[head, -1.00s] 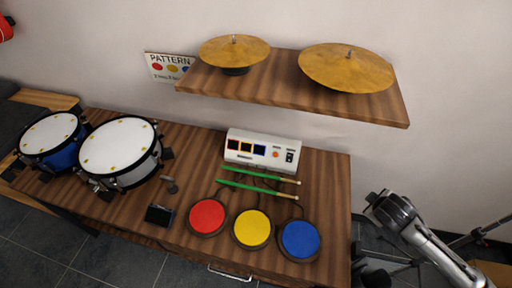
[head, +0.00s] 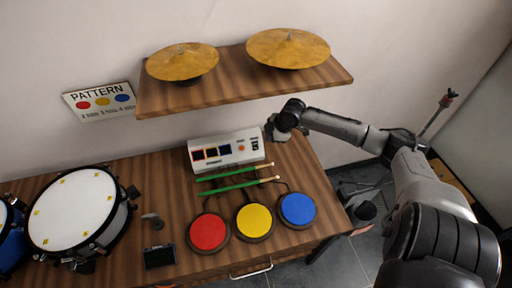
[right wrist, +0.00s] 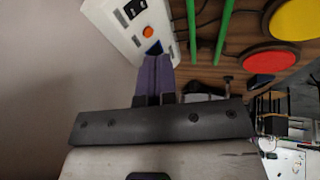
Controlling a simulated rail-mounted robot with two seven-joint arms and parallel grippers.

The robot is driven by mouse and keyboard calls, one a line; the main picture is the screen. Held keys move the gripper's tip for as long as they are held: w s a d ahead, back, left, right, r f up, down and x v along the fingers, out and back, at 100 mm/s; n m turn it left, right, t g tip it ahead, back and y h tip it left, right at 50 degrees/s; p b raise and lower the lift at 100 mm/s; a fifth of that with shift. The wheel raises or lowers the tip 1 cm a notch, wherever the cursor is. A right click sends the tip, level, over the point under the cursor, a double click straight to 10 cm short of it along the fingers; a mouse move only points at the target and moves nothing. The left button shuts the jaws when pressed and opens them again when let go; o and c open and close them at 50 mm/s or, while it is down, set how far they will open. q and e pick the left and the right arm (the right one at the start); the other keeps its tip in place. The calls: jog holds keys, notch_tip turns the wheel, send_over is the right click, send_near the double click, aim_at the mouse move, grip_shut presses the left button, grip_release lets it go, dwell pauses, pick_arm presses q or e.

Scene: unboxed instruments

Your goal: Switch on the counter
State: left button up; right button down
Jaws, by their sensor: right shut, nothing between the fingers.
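The counter (head: 226,149) is a white box at the back of the wooden table, with coloured displays, an orange button (head: 241,148) and a black switch (head: 255,144) at its right end. My right gripper (head: 272,131) is just beyond that right end, near the switch. In the right wrist view its shut, empty purple fingers (right wrist: 155,60) overlap the counter's face (right wrist: 122,29), covering part of a display below the orange button (right wrist: 148,31). I cannot tell whether they touch it. My left gripper is not in view.
Red (head: 208,232), yellow (head: 254,221) and blue (head: 297,209) pads lie in front, with green drumsticks (head: 235,187) between them and the counter. A shelf (head: 225,91) with two cymbals hangs above. A drum (head: 75,212) stands at left.

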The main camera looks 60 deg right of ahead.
jog(key=shift+f, duration=0.1)
jog(key=b, duration=0.3)
send_near(255, 150)
notch_tip(255, 150, down, 3)
jog(key=a, duration=0.2)
jog(key=w+f, duration=0.1)
jog(key=w+d+f+b, duration=0.1)
jog(key=shift+w+d+f, duration=0.3)
jog(key=shift+d+f, duration=0.05)
jog(key=shift+f, duration=0.15)
jog(key=shift+d, duration=0.1)
jog(key=shift+w+b, duration=0.1)
jog(key=shift+b, duration=0.2)
